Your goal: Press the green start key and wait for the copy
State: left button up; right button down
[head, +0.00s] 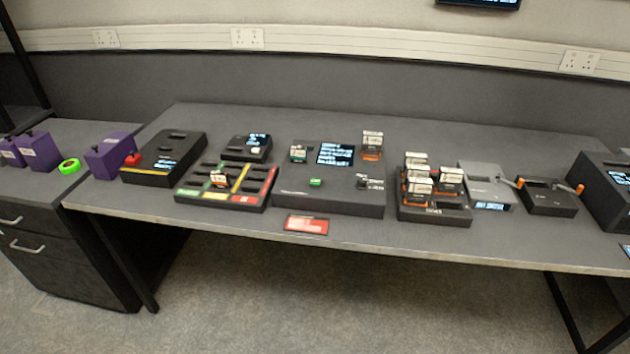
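The green start key (316,182) is a small bright green button on the sloped top of a dark copy station (335,200) at the middle of the table. The station has a lit screen (335,154) with text too small to read. A small cartridge with a white label (298,153) stands at the left of the screen. Another with a white top and orange base (372,145) stands at the right of it. Neither of my grippers is in view.
The dark table (420,252) also holds a tray with yellow, green and red strips (222,200), a rack of several orange-based cartridges (433,214), a grey device (484,184) and a black box with orange handles (546,200). A red card (306,224) lies at the front edge. Purple boxes stand left.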

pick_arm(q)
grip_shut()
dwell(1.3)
